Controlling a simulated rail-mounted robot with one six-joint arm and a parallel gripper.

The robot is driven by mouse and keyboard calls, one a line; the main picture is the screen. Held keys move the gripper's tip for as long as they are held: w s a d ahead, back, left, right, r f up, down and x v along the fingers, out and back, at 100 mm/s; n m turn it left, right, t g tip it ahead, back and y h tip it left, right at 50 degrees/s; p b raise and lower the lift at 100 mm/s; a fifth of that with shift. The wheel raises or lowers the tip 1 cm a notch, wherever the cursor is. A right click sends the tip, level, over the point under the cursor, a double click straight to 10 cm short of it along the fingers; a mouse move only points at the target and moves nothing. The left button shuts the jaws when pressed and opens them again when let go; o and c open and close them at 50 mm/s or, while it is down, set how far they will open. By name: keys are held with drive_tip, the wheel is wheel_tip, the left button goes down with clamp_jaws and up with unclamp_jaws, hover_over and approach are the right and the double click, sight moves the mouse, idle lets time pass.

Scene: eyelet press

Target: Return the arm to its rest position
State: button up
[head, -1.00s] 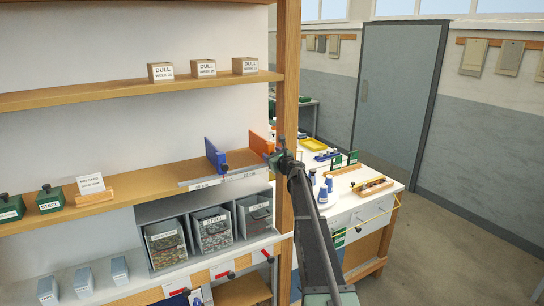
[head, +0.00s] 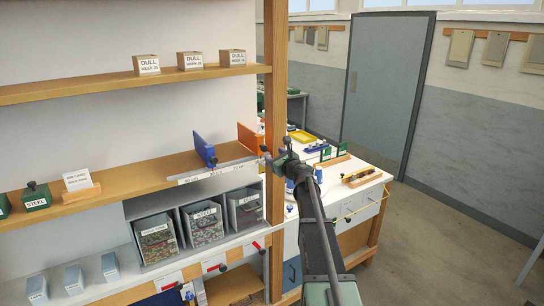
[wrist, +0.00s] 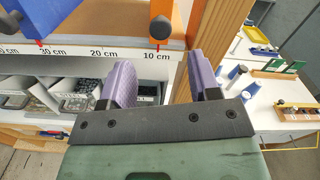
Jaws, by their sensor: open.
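My gripper shows in the wrist view (wrist: 160,85), with two purple-padded fingers standing apart and nothing between them. In the head view my gripper (head: 270,162) is at the end of my raised dark arm, near the wooden shelf post (head: 274,110). The wrist view shows it facing the shelf edge with the printed length scale (wrist: 100,53). From the head, my arm covers part of the white workbench and its drawers.
A blue plate (head: 205,150) and an orange plate (head: 248,138) stand on the shelf near my gripper. Grey bins (head: 205,225) sit below. The white workbench (head: 350,205) with bottles and racks stands at right. Floor (head: 450,225) is open beyond it.

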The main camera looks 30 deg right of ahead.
drive_tip(key=s+a+f+n+g+b, duration=0.3)
drive_tip(key=s+a+f+n+g, duration=0.3)
drive_tip(key=s+a+f+n, duration=0.2)
drive_tip(key=s+a+f+n+g+b, duration=0.2)
drive_tip(key=s+a+f+n+g, duration=0.4)
drive_tip(key=s+a+f+n, duration=0.3)
drive_tip(key=s+a+f+n+g+b, duration=0.3)
drive_tip(key=s+a+f+n+g, duration=0.3)
drive_tip(key=s+a+n, duration=0.9)
drive_tip(key=shift+s+a+f+h+b, duration=0.35)
drive_tip(key=shift+s+a+f, duration=0.8)
drive_tip(key=shift+s, duration=1.65)
